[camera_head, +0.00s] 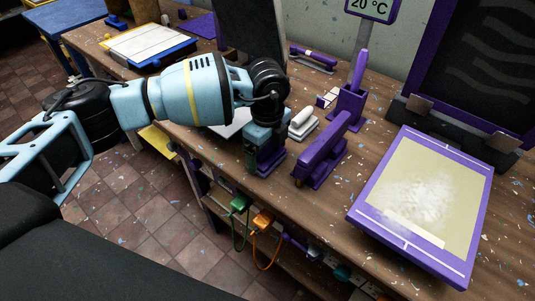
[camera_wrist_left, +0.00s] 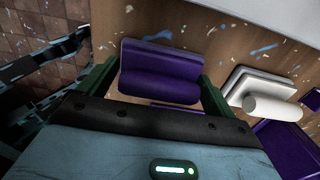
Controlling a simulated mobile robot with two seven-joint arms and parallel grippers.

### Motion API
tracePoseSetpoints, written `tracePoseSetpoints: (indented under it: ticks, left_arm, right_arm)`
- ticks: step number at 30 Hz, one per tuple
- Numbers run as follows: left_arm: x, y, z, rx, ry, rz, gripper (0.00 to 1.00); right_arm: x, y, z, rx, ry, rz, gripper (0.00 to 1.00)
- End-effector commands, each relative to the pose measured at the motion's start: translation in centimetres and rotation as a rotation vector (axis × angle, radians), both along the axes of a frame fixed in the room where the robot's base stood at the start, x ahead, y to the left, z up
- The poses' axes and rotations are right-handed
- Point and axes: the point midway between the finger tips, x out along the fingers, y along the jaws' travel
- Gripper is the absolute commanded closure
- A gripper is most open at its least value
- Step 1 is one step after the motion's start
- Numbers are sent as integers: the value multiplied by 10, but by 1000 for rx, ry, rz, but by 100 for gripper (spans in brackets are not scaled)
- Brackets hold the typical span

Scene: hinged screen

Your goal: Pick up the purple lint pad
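The purple lint pad (camera_wrist_left: 160,72) lies on the wooden workbench in the left wrist view, a flat base with a rounded handle along it. In the head view the pad (camera_head: 278,160) is partly hidden behind my left gripper (camera_head: 262,158). That gripper points down over the pad near the bench's front edge. In the left wrist view the dark green fingers of my left gripper (camera_wrist_left: 158,74) are apart, one at each end of the pad. I cannot tell whether they touch it. My right gripper is not in view.
A white pad with a roller-shaped handle (camera_head: 302,124) and a larger purple tool (camera_head: 323,153) stand close on the right. A purple-framed screen (camera_head: 365,213) lies further right. A yellow-and-blue framed screen (camera_head: 150,45) lies at the back left.

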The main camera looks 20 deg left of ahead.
Motion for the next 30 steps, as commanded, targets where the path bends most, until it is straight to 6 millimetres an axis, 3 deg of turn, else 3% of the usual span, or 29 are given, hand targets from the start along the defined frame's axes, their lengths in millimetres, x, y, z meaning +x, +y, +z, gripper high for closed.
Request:
tracePoseSetpoints:
  ticks: [4,14,23,30]
  left_arm:
    - [0,0,0,0,0,0,33]
    - [0,0,4,0,-1,0,34]
    - [1,0,39,-1,-3,-1,34]
    - [-48,1,41,0,0,-4,34]
  right_arm:
    - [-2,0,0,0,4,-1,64]
    - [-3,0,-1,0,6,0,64]
    - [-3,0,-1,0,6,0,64]
    - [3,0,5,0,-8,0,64]
